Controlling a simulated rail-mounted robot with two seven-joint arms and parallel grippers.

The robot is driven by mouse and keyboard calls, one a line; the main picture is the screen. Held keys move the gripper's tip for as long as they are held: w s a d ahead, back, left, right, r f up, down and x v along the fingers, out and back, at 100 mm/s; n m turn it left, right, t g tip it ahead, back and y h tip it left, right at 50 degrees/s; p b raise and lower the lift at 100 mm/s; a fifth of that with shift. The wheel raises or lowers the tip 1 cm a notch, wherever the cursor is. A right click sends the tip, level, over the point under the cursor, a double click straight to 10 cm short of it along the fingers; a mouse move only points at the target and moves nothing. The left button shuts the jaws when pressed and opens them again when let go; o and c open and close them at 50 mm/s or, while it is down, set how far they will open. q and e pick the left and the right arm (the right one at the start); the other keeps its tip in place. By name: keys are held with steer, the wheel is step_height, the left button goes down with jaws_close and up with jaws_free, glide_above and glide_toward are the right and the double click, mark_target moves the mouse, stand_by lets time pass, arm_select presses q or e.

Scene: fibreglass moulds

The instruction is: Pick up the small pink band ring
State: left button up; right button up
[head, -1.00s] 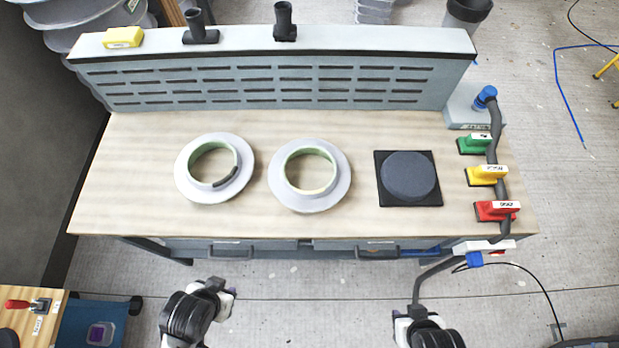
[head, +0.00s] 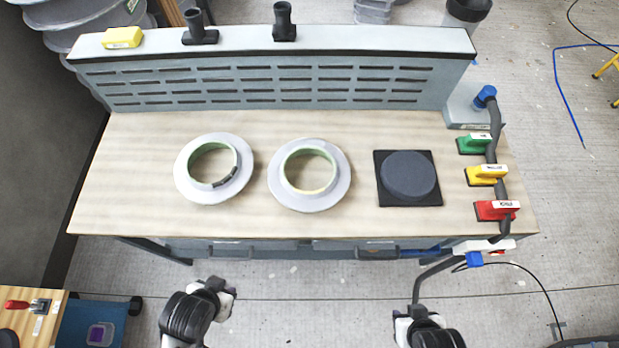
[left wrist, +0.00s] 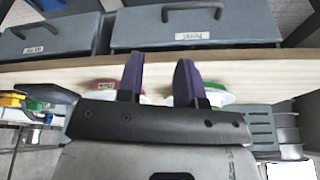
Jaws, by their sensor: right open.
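I cannot make out a separate small pink band ring in the head view. Two pale grey flanged ring moulds lie on the bench: the left mould (head: 184,181) has a green inner wall and a dark strip on its rim, and the right mould (head: 341,183) has a green-yellow inner wall. In the left wrist view a pinkish-red part (left wrist: 99,86) shows beyond the left finger; I cannot tell what it is. My left gripper (left wrist: 158,75) is open and empty, in front of the bench. My right gripper (head: 406,317) is open and empty, also in front of it.
A round dark block (head: 409,174) sits on a black square pad. A slotted grey panel (head: 270,82) closes the back. The bench top (head: 125,165) is clear at left.

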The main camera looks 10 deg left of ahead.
arm_select(q)
steer(key=o, duration=0.7)
steer(key=shift+c, duration=0.2)
